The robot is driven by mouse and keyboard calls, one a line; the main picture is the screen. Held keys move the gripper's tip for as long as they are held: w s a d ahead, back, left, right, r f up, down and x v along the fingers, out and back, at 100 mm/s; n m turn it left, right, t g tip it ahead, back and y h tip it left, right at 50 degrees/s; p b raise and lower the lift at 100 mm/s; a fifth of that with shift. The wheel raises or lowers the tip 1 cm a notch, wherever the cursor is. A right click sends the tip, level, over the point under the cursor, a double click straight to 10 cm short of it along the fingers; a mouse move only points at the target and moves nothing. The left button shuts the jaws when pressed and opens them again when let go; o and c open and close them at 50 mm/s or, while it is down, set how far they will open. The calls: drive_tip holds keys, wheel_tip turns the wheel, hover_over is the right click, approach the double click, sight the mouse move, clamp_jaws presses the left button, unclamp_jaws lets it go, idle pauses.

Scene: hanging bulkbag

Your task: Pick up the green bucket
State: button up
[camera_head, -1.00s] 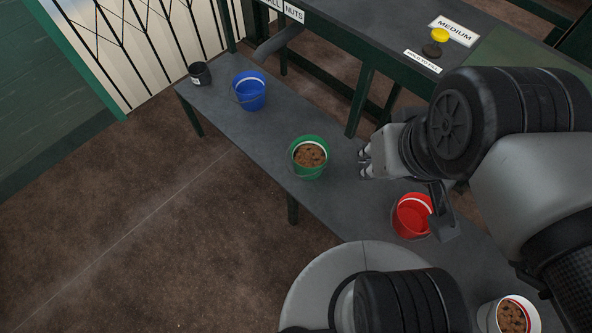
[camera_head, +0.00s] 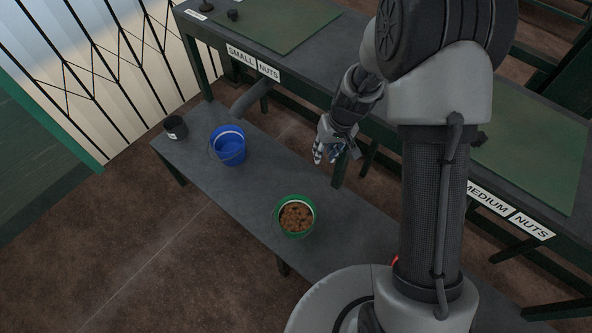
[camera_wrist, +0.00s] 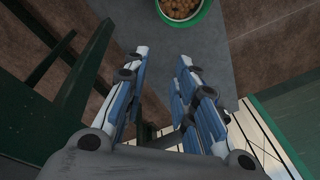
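The green bucket (camera_head: 296,216) stands upright on the low grey bench (camera_head: 222,188), filled with brown nuts. In the wrist view the green bucket (camera_wrist: 184,9) shows at the top edge, partly cut off. My gripper (camera_head: 324,157) is above the bench, up and to the right of the green bucket in the head view, apart from it. In the wrist view my gripper (camera_wrist: 160,68) has its fingers spread with a gap between them and nothing held.
A blue bucket (camera_head: 228,146) and a small black cup (camera_head: 175,127) stand farther along the bench. A higher table (camera_head: 300,88) with "SMALL NUTS" and "MEDIUM NUTS" labels runs behind, with a grey chute (camera_head: 250,98) below it. Bare bench lies between the blue and green buckets.

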wheel_tip(320, 180, down, 11)
drive_tip(key=g+b, duration=0.1)
drive_tip(key=b, duration=0.1)
hover_over(310, 220)
drive_tip(key=d, duration=0.2)
wheel_tip(310, 220, down, 21)
drive_tip(key=shift+h, duration=0.3)
drive_tip(key=f+b, duration=0.1)
drive_tip(key=f, duration=0.1)
drive_tip(key=a+f+b, duration=0.1)
drive_tip(key=f, duration=0.1)
drive_tip(key=f+b, duration=0.1)
drive_tip(key=f, duration=0.1)
drive_tip(key=shift+w+a+f, duration=0.15)
drive_tip(key=shift+w+a, duration=0.15)
drive_tip(key=shift+w, duration=0.05)
drive_tip(key=shift+c, duration=0.5)
clamp_jaws()
